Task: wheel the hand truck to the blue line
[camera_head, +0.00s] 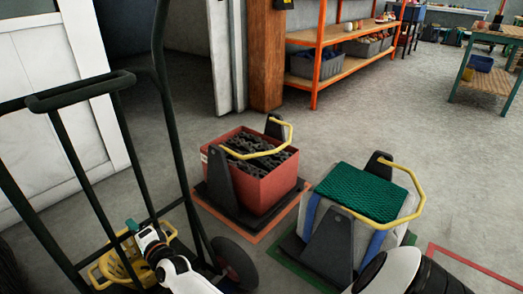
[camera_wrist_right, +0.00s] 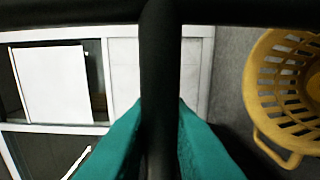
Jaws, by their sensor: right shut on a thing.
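The hand truck (camera_head: 82,92) is a dark green tubular frame standing upright at the left of the head view. Its black wheel (camera_head: 234,262) rests on the floor at the bottom. A yellow basket (camera_head: 118,268) is low at the truck, partly hidden by the frame and my arm; it also shows in the right wrist view (camera_wrist_right: 262,100). My right gripper (camera_head: 131,226) is at the truck frame. In the wrist view its teal fingers (camera_wrist_right: 160,140) are on both sides of a dark bar (camera_wrist_right: 158,60), shut on it. My left gripper is not in view. No blue line shows.
A red crate (camera_head: 285,185) of dark chain-like pieces and a grey load with green netting (camera_head: 365,190) stand on the floor close to the truck's right. A white door (camera_head: 35,60) is at left. Orange shelves (camera_head: 318,62) stand behind. Open floor (camera_head: 420,130) lies beyond the crates.

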